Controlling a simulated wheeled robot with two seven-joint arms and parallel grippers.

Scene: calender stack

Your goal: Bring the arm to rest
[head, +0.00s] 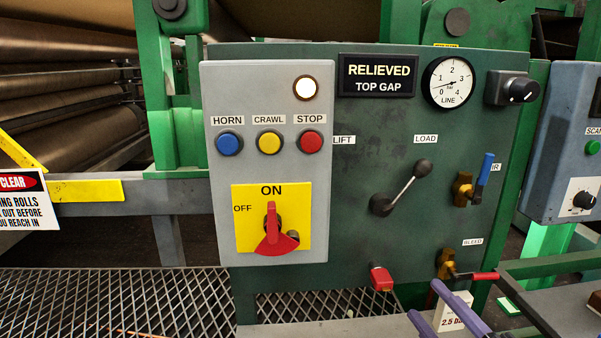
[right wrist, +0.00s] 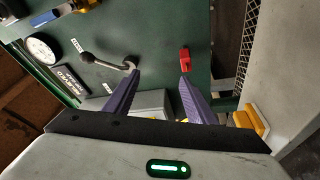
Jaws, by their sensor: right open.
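My right gripper (head: 425,299) shows at the bottom right of the head view, its two purple fingers spread apart in front of the lower edge of the green panel. It also shows in the right wrist view (right wrist: 160,77), open with nothing between the fingers. In that view the lever with the dark knob (right wrist: 110,62) and the red handle (right wrist: 184,60) lie beyond the fingertips, with no clear contact. My left gripper is in neither view.
The green panel (head: 350,225) carries the lever (head: 402,187), a red handle (head: 381,278), a blue-handled valve (head: 484,176) and a red-handled bleed valve (head: 482,276). The grey switch box (head: 220,180) reads ON. A green rail (head: 525,300) and a 2.5-marked block (head: 455,312) are close to the gripper.

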